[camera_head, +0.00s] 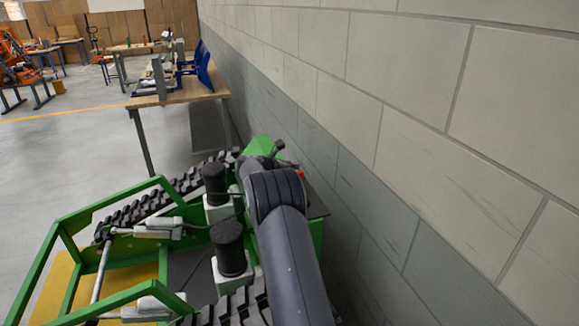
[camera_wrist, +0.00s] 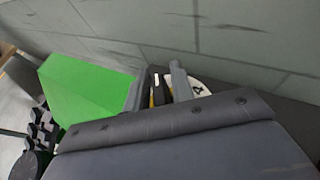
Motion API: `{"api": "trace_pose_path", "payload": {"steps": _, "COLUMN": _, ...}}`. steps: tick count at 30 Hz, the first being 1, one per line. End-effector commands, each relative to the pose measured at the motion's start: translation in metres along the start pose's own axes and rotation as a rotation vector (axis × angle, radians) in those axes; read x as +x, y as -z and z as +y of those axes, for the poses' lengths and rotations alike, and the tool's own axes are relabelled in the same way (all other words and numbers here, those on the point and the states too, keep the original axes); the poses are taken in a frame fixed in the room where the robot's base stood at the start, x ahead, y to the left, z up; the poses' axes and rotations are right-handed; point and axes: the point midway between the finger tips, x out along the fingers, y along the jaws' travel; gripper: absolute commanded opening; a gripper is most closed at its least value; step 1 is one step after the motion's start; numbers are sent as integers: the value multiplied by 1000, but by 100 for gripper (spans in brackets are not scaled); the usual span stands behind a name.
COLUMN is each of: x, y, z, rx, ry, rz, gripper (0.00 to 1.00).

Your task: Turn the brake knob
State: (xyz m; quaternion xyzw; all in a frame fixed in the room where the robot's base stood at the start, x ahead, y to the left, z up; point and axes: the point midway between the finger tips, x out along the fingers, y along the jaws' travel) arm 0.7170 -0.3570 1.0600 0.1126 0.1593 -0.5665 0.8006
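In the wrist view, the two grey fingers of my gripper (camera_wrist: 157,88) stand apart at a white dial plate (camera_wrist: 200,89) with black marks. Between the fingers shows a narrow dark part with yellow (camera_wrist: 158,92), which looks like the brake knob. Whether the fingers touch it I cannot tell. The wrist's dark body hides the lower part of the dial. In the head view my arm covers the knob and dial, and the gripper end (camera_head: 270,150) shows only partly at the far right of the green tracked carrier (camera_head: 152,188).
A green box-shaped housing (camera_wrist: 85,88) is close to the left of my fingers. A grey block wall (camera_head: 400,150) runs along the right, close to the carrier. Two black-capped posts, one of them here (camera_head: 229,247), stand left of my arm. A wooden workbench (camera_head: 180,92) stands behind.

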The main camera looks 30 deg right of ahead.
Motion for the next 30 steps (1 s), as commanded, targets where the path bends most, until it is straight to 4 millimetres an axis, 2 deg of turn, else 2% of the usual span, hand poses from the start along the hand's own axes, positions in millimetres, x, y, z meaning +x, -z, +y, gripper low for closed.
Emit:
{"api": "trace_pose_path", "payload": {"steps": 1, "x": 0, "y": 0, "z": 0, "rx": 0, "ry": 0, "rz": 0, "gripper": 19}}
{"api": "trace_pose_path", "payload": {"steps": 8, "x": 0, "y": 0, "z": 0, "rx": 0, "ry": 0, "rz": 0, "gripper": 0}}
{"api": "trace_pose_path", "payload": {"steps": 17, "x": 0, "y": -2, "z": 0, "rx": 7, "ry": 17, "rz": 0, "gripper": 0}}
{"api": "trace_pose_path", "payload": {"steps": 30, "x": -1, "y": -4, "z": -3, "rx": 108, "ry": 257, "rz": -4, "gripper": 0}}
